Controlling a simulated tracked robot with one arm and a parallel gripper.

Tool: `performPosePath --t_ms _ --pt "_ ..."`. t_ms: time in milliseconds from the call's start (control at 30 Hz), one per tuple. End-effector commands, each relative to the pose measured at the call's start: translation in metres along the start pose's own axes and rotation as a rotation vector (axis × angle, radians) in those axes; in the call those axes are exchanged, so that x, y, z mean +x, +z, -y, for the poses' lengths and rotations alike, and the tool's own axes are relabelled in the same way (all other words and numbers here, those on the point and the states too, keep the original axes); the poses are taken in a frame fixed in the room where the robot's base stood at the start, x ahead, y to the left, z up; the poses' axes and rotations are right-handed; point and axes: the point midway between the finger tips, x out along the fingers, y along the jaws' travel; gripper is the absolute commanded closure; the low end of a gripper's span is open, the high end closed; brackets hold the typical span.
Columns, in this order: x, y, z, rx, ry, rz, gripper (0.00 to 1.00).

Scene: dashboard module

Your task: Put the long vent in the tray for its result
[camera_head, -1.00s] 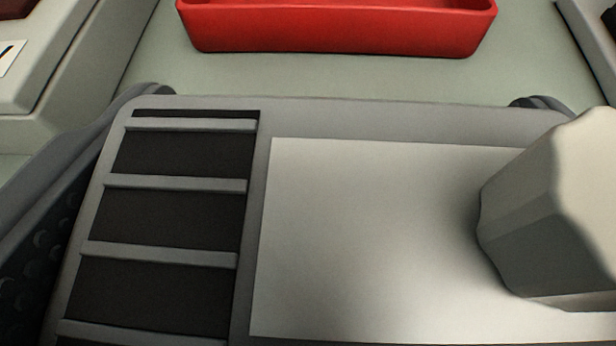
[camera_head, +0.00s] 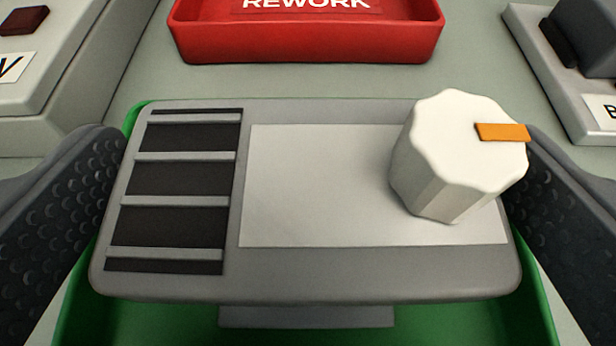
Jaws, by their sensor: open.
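The grey panel module (camera_head: 370,278) has a dark slatted vent (camera_head: 185,182) at its left, a blank pale plate and a white knob (camera_head: 455,155) with an orange mark at its right. The module lies level within the outline of the green tray (camera_head: 440,325), whose green shows at the left, right and near side. Whether it rests on the tray floor cannot be told. My gripper (camera_head: 320,200) is open, with one dark, dimpled finger beside each end of the module. The finger tips are partly hidden by the module.
A red tray (camera_head: 305,45) marked REWORK stands beyond the module. A grey box (camera_head: 55,75) with a dark red button is at the back left. Another grey unit (camera_head: 560,90) with a dark block is at the back right. Bare bench shows between them.

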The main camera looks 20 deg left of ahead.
Motion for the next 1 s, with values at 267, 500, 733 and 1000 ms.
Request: performPosePath --t_ms 267,500,733,1000 --pt "-0.047 0.000 -0.001 0.002 0.002 0.002 0.00" --pt "-0.080 -0.001 -0.001 0.001 0.001 0.000 0.00" --pt "-0.092 0.001 0.000 0.002 -0.001 0.002 0.00" --pt "-0.094 0.000 0.000 0.000 0.000 0.002 0.00"
